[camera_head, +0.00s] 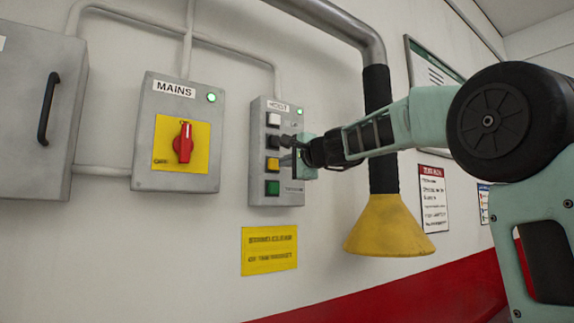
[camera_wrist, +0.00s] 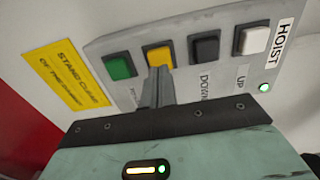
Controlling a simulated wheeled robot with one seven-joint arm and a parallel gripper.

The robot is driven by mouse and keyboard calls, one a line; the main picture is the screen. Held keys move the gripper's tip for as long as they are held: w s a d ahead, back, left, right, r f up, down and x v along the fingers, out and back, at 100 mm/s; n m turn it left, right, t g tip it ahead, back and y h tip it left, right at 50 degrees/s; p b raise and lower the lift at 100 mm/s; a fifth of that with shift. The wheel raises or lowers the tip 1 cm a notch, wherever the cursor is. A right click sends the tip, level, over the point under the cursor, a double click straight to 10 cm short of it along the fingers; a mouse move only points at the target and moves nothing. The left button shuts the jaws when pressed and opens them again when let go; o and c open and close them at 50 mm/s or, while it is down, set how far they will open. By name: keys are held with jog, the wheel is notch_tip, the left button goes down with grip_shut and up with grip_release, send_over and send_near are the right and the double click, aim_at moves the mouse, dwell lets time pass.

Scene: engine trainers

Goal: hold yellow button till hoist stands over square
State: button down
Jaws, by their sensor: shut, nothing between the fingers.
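The yellow button (camera_head: 272,165) is third from the top on the grey hoist control box (camera_head: 262,197). In the wrist view the yellow button (camera_wrist: 158,55) has its lower edge hidden behind my fingertips. My gripper (camera_head: 287,150) is shut and empty. In the wrist view my gripper (camera_wrist: 159,72) has its fingertips right at the yellow button. I cannot tell whether they touch it or whether it is pressed in. Neither the hoist itself nor the square is in view.
Beside the yellow button are a green button (camera_wrist: 120,66), a black button (camera_wrist: 204,47) and a white button (camera_wrist: 252,39). The hoist box lamp (camera_wrist: 264,87) glows green. A mains box (camera_head: 178,95) with a red switch (camera_head: 183,144) stands left. A yellow funnel (camera_head: 388,228) hangs right.

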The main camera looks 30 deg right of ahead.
jog(key=s+b, duration=0.3)
jog(key=s, duration=0.7)
jog(key=shift+d, duration=0.35)
jog(key=shift+s+r, duration=0.1)
jog(key=shift+r, duration=0.05)
jog(key=s+b, duration=0.5)
jog(key=s, duration=0.2)
jog(key=shift+d, duration=0.15)
dwell(0.3)
jog(key=shift+w, duration=0.1)
dwell(0.5)
